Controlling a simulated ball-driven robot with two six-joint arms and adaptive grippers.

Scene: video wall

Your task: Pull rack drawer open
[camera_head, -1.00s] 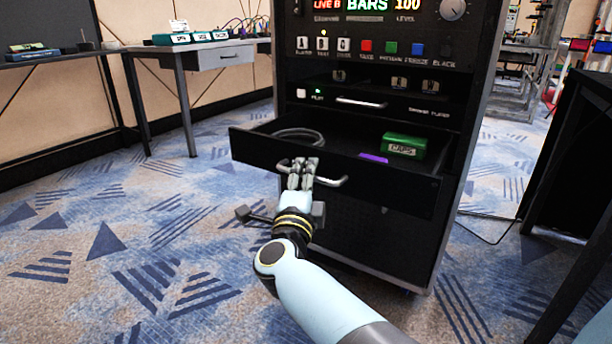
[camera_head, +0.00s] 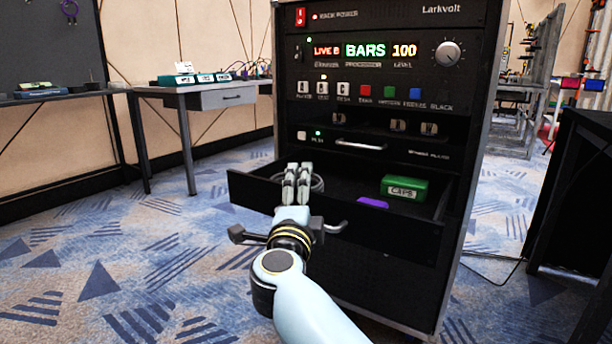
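The rack drawer (camera_head: 390,228) is a black drawer low in the equipment rack. It stands pulled out, its inside showing. Its silver bar handle (camera_head: 336,228) shows at the right end; the left part is hidden behind my gripper. My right gripper (camera_head: 297,170) is in front of the drawer, fingertips above the handle and over the drawer front's top edge in the picture. Its fingers are side by side and close together, with nothing seen between them; I cannot tell how far they are parted. My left gripper is not in view.
The drawer holds a green box (camera_head: 404,187) marked CAPS, a purple item (camera_head: 372,202) and a coiled cable, partly hidden. A table (camera_head: 178,90) stands back left. A dark desk (camera_head: 588,190) stands at right. Carpet left of the rack is clear.

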